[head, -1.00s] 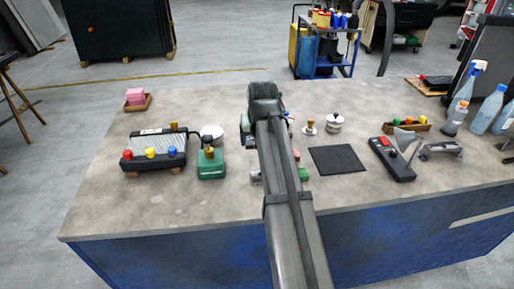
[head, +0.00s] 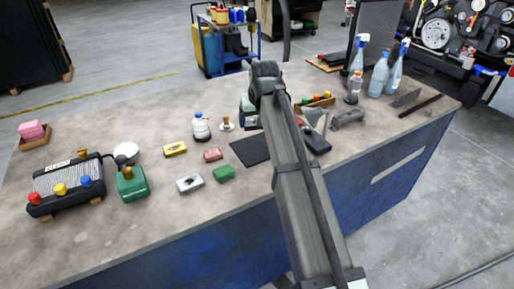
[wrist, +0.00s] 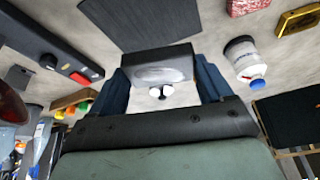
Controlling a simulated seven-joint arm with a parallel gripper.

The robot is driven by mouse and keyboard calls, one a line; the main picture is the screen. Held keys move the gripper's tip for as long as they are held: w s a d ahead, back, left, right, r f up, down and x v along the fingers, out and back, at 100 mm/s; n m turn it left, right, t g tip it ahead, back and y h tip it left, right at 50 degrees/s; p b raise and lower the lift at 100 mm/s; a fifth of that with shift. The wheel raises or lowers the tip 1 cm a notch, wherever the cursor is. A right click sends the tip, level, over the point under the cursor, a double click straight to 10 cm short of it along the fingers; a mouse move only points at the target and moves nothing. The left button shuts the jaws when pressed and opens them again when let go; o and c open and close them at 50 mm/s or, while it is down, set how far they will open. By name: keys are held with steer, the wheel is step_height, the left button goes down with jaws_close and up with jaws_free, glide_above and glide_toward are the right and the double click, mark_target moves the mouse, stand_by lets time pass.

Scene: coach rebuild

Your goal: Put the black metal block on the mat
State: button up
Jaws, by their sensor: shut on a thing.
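The black metal block (wrist: 157,66) is between the fingers of my gripper (wrist: 163,84) in the wrist view; its near face looks pale and shiny. My gripper is shut on it. The dark mat (wrist: 142,22) lies beyond the block at the top of the wrist view. In the head view the mat (head: 251,150) lies flat on the bench, left of my arm and partly hidden by it. My gripper (head: 248,115) is above the bench behind the mat there, and the block is mostly hidden. The visible part of the mat is bare.
Yellow (head: 175,149), red (head: 212,155), green (head: 224,173) and silver-grey (head: 190,183) blocks lie left of the mat. A white bottle (head: 201,128) and a small knobbed stand (head: 227,124) are behind them. A black device (head: 318,142) and a tray (head: 318,104) are to the right.

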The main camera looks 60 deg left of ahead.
mark_target(256, 146)
steer(key=w, duration=0.2)
steer(key=shift+w+r, duration=0.15)
steer(key=shift+w, duration=0.2)
steer(key=shift+s+a+n+g, duration=0.25)
steer(key=shift+s+n, duration=0.2)
steer(key=shift+n, duration=0.25)
steer(key=shift+s+d+n, duration=0.1)
steer(key=shift+s+n, duration=0.1)
steer(key=shift+n, duration=0.5)
steer(key=shift+f, duration=5)
steer(key=shift+f, duration=0.15)
steer(key=o, duration=1.2)
steer(key=shift+o, duration=0.2)
steer(key=v, duration=1.2)
steer(key=shift+w, duration=0.15)
